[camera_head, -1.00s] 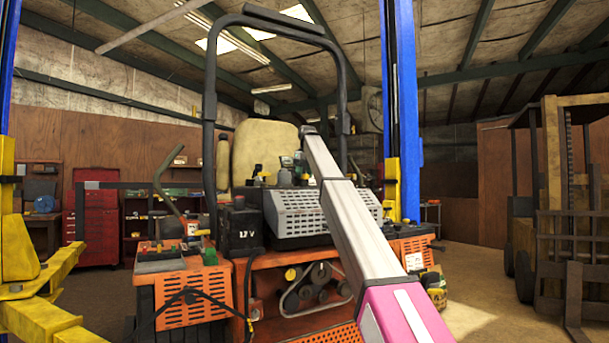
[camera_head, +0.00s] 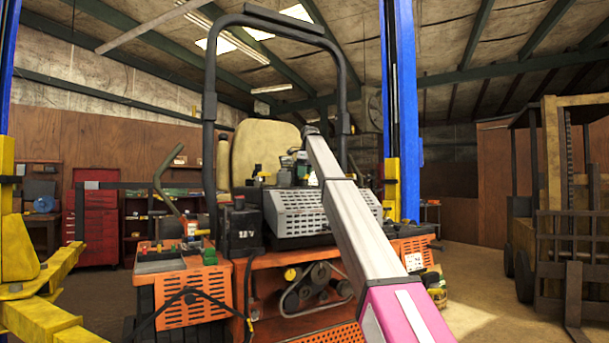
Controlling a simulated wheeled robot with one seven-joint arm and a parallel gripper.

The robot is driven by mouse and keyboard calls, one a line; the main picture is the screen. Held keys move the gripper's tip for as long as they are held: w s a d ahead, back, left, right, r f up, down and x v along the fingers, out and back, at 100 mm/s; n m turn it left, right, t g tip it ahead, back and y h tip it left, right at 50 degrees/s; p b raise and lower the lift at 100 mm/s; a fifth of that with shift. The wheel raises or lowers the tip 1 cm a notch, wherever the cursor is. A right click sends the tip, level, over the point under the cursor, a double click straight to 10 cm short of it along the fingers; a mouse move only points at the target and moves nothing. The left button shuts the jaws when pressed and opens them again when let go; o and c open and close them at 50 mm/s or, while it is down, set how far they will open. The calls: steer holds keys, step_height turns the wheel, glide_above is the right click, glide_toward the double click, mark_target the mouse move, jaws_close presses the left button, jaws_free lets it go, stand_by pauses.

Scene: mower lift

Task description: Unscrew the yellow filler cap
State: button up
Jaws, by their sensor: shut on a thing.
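The orange mower (camera_head: 190,292) stands in the middle, with a grey slatted cover (camera_head: 293,213) on top. My arm reaches from the lower right over this cover and bends down behind its top end. My gripper (camera_head: 285,178) is small and partly hidden there, above the cover and in front of the seat. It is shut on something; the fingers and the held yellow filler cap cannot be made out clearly. A separate round yellow piece (camera_head: 290,273) sits low on the mower's front, away from my gripper.
A black battery (camera_head: 240,230) stands left of the cover. The black roll bar (camera_head: 209,130) frames the seat (camera_head: 262,150). Blue lift posts (camera_head: 402,110) and a yellow lift arm (camera_head: 40,280) flank the mower. A forklift (camera_head: 560,200) stands at the right.

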steer(key=shift+n, duration=1.3)
steer(key=o, duration=1.1)
steer(key=m, duration=0.6)
steer(key=m+t+h, duration=0.1)
steer(key=m, duration=0.4)
steer(key=shift+a+m, duration=0.1)
steer(key=shift+m, duration=0.2)
